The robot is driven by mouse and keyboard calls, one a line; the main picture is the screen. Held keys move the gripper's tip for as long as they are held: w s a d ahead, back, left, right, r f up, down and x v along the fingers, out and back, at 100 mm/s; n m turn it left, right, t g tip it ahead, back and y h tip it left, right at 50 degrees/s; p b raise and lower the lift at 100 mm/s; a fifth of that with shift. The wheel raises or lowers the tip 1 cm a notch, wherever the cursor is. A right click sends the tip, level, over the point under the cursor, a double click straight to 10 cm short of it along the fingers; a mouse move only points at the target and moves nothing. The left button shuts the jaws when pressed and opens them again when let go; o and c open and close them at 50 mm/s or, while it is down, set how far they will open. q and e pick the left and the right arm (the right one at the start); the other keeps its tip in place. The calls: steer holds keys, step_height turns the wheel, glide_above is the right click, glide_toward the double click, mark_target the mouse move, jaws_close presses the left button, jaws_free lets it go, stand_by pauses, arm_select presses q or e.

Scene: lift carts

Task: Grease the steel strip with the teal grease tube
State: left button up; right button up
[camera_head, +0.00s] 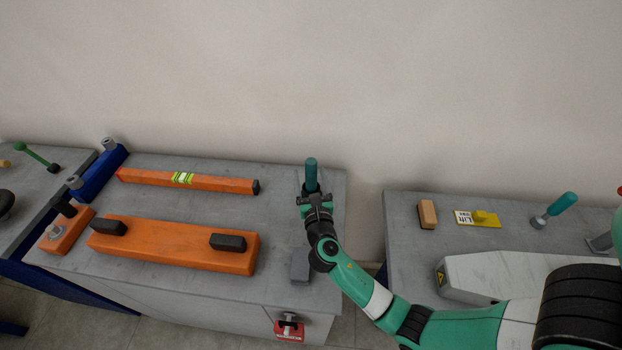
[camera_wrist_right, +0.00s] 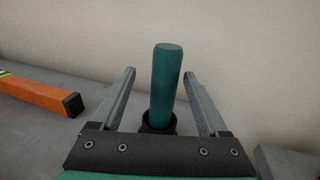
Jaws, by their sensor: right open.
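The teal grease tube (camera_head: 311,174) stands upright at the back right of the left-hand cart top. In the right wrist view the tube (camera_wrist_right: 166,80) rises from a dark round base or holder, between my two fingers. My right gripper (camera_head: 314,190) is open around it, with a visible gap on each side; it also shows in the right wrist view (camera_wrist_right: 160,75). A small flat grey piece (camera_head: 300,266) lies near the front right of the same top; I cannot tell whether it is the steel strip. My left gripper is out of view.
An orange spirit level (camera_head: 215,184) and an orange block with black grips (camera_head: 180,247) lie left of my right gripper. A second cart top (camera_head: 400,235) at right holds a tan block (camera_head: 427,214), a yellow piece (camera_head: 486,219) and a teal-handled tool (camera_head: 560,204). A wall stands behind.

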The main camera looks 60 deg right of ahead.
steer(key=x, duration=0.2)
steer(key=b+x, duration=0.1)
steer(key=x, duration=0.1)
steer(key=shift+s+d+f+b, duration=0.1)
steer(key=shift+d+f+b, duration=0.15)
steer(key=shift+d, duration=0.25)
steer(key=shift+d+r, duration=0.15)
steer(key=shift+d, duration=0.1)
jaws_close()
